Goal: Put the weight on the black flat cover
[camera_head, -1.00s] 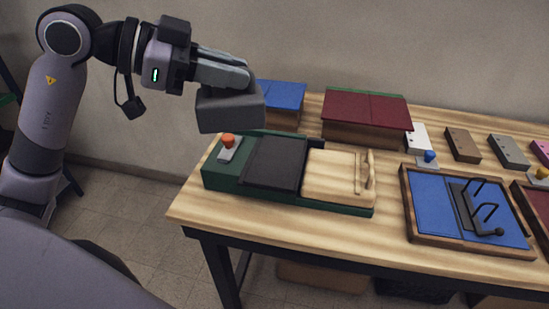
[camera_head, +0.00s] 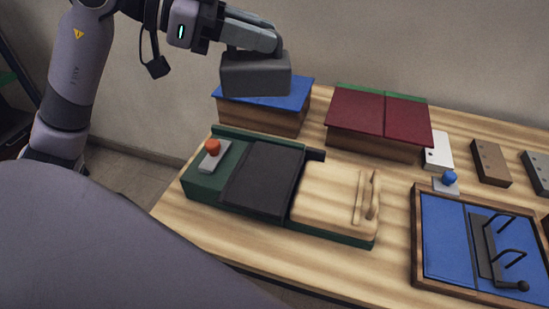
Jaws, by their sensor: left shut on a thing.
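The weight is a dark grey block (camera_head: 255,76), held in the air by my left gripper (camera_head: 262,48), which is shut on it. In the head view it hangs in front of the blue-topped box and hides part of it. My right gripper is not in view.
An orange knob (camera_head: 212,147) stands on the base's left end. Behind are a blue-topped box (camera_head: 290,98) and a box with dark red covers (camera_head: 380,112). A wood-framed blue tray (camera_head: 445,240) with a black handle is at right. Bare table (camera_head: 330,265) lies in front.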

